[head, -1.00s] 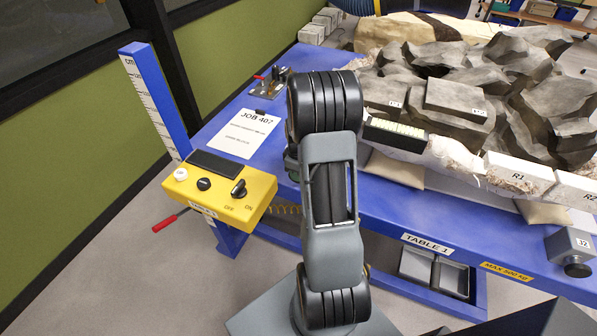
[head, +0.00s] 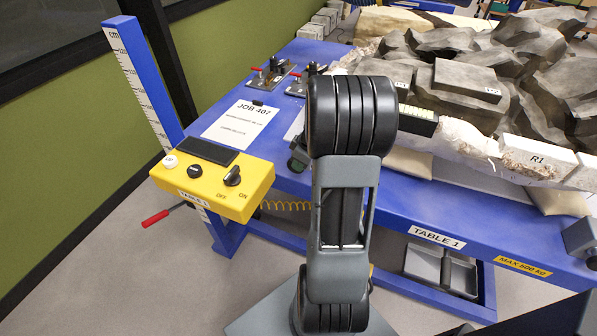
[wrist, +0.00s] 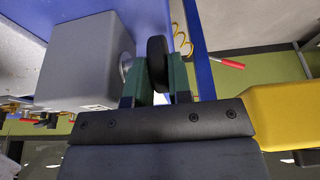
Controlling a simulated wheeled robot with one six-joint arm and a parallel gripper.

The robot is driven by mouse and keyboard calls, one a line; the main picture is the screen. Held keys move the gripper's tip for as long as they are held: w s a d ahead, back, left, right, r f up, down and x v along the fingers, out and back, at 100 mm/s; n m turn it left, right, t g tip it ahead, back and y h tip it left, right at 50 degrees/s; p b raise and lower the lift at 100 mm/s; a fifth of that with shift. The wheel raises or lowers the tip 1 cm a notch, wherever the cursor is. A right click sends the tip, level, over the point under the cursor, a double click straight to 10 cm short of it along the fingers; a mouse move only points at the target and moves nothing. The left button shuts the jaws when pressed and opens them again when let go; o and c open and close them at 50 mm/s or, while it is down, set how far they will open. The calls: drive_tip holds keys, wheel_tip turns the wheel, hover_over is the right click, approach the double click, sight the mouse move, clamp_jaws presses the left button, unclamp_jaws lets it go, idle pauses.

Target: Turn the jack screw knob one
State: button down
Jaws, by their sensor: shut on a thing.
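The jack screw knob (wrist: 157,62) is a dark round disc, seen edge-on in the wrist view. It sits on a short metal shaft out of a grey block (wrist: 85,65). My gripper (wrist: 160,88) is shut on the knob, with a green-padded finger on each side of its rim. In the head view my arm hides this knob and most of the gripper. Another grey jack block (head: 582,238) is partly in view at the right edge of the blue table (head: 390,210).
A yellow control box (head: 212,182) with knobs stands left of my arm, and its yellow side (wrist: 285,110) is close by in the wrist view. A red-handled lever (head: 157,218) sticks out below it. Grey rocks (head: 465,80) and plaster blocks cover the table's right side.

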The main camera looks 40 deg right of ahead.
drive_tip(key=t+b, duration=0.1)
drive_tip(key=b, duration=0.3)
drive_tip(key=f+t+y+b, duration=0.1)
drive_tip(key=b, duration=0.2)
drive_tip(key=f+t+y+b, duration=0.1)
drive_tip(key=b, duration=0.3)
drive_tip(key=shift+s+d+t+b, duration=0.2)
drive_tip(key=shift+s+t+b, duration=0.1)
drive_tip(key=shift+s+b, duration=0.1)
drive_tip(key=t+y+b, duration=0.1)
drive_tip(key=t+b, duration=0.1)
drive_tip(key=b, duration=0.5)
drive_tip(key=shift+s, duration=0.15)
drive_tip(key=shift+r+t+b, duration=0.1)
drive_tip(key=shift+t+b, duration=0.2)
drive_tip(key=shift+r+y+b, duration=0.15)
drive_tip(key=shift+y+b, duration=0.15)
drive_tip(key=shift+b, duration=0.2)
drive_tip(key=c, duration=1)
unclamp_jaws()
drive_tip(key=shift+c, duration=0.2)
drive_tip(key=p+v, duration=0.2)
drive_tip(key=v, duration=1.2)
drive_tip(key=shift+p, duration=0.4)
